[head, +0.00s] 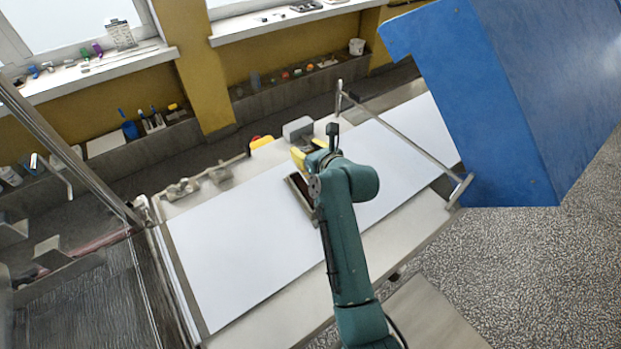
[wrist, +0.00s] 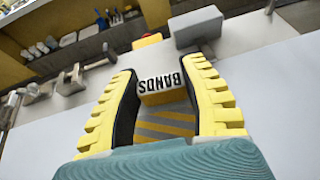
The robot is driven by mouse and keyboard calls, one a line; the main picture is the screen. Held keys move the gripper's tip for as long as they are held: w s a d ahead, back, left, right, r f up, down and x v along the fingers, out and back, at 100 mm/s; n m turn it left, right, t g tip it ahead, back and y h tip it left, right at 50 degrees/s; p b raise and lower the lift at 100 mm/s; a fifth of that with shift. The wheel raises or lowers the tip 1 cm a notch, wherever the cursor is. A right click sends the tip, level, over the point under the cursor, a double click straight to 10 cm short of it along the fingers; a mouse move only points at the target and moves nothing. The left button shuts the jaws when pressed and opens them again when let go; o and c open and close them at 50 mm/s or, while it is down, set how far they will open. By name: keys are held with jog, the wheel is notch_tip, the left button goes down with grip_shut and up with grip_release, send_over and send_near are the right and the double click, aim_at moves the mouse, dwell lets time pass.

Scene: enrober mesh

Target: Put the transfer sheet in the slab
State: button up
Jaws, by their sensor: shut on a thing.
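The sheet's near part is hidden by my gripper body. In the head view a dark brown piece with a pale rim (head: 301,192) shows just left of my arm, partly hidden; I cannot tell whether it is the slab or touches the sheet.
The white belt (head: 240,250) is mostly clear on both sides. A grey box (head: 298,128) stands at its back edge, also in the wrist view (wrist: 198,27). A metal rail (head: 400,130) crosses the belt before the blue hood (head: 520,100) at right.

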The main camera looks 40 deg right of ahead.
notch_tip(320, 180, down, 7)
jog(key=shift+a+r+b, duration=0.1)
jog(key=shift+b, duration=0.55)
jog(key=o, duration=0.9)
jog(key=shift+o, duration=0.2)
